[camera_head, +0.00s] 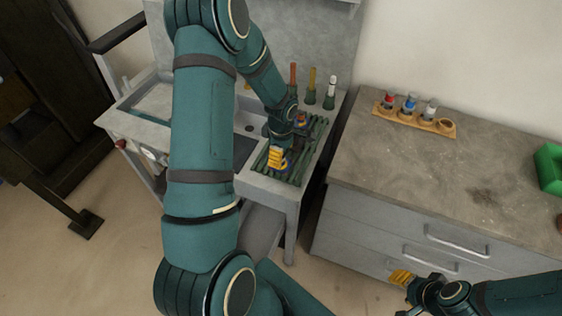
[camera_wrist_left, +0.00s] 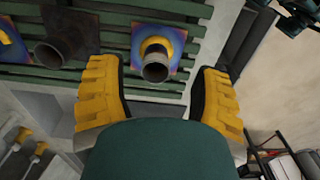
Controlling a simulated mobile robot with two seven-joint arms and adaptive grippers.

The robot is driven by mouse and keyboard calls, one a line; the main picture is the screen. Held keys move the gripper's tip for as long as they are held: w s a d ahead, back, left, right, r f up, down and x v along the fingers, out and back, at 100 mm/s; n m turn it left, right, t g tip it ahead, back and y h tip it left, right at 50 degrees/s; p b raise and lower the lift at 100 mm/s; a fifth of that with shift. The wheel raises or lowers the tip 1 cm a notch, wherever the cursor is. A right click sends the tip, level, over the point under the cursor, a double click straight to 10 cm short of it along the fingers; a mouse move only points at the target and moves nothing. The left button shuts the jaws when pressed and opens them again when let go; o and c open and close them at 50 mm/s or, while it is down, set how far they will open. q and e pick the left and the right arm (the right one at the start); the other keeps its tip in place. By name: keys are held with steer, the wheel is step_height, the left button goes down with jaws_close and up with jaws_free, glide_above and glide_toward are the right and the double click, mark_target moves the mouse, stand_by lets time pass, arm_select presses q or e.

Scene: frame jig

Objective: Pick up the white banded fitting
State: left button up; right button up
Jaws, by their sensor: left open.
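A fitting with a white or pale upper part (camera_head: 431,108) stands in a wooden holder (camera_head: 417,121) on the grey counter, right of a blue-topped and a red-topped one. My left gripper (camera_head: 289,138) is over the green slatted rack, well left of that holder. In the left wrist view its yellow fingers (camera_wrist_left: 160,95) are apart and empty. Just beyond them, a grey pipe piece with a yellow ring (camera_wrist_left: 156,60) stands on a bluish square plate. My right gripper (camera_head: 412,283) is low at the bottom right, before the drawers; its opening is unclear.
The green slatted rack (camera_wrist_left: 105,77) also bears a bare brown pipe piece (camera_wrist_left: 62,42) and another yellow-ringed piece at the left edge. Brown, yellow and white upright items (camera_head: 312,85) stand behind the rack. A green bin (camera_head: 550,168) is at the right. The counter's middle is clear.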

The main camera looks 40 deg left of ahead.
arm_select(q)
steer(key=f, duration=0.4)
steer(key=shift+w+a+f, duration=0.2)
steer(key=shift+f, duration=0.15)
jaws_close()
